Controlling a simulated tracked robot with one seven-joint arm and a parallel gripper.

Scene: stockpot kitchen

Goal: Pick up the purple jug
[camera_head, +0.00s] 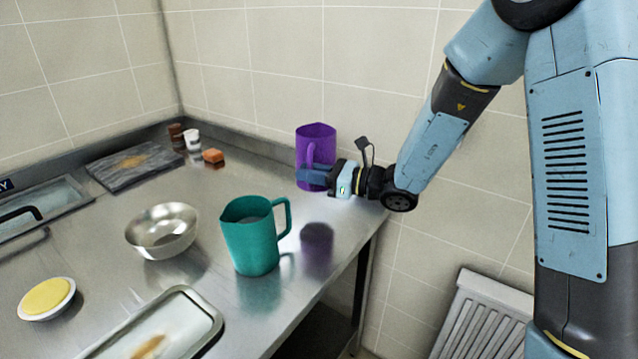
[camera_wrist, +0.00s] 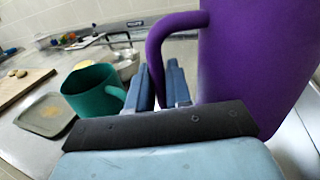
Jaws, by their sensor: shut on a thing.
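The purple jug (camera_head: 316,146) is at the back right of the steel counter, near the tiled wall, and looks upright. A dark reflection of it shows on the counter below. In the wrist view the jug (camera_wrist: 255,60) fills the right side, its handle curving down to the fingers. My gripper (camera_head: 312,175) is at the jug's handle side. In the wrist view my gripper (camera_wrist: 167,88) has its blue fingers closed around the lower part of the handle. I cannot tell for sure whether the jug's base touches the counter.
A teal jug (camera_head: 254,235) stands in front, left of the purple jug's reflection. A metal bowl (camera_head: 162,231), a tray (camera_head: 212,325), a yellow-filled dish (camera_head: 47,298), a dark board (camera_head: 133,163) and small containers (camera_head: 192,139) are further left. The counter's right edge (camera_head: 345,255) is close.

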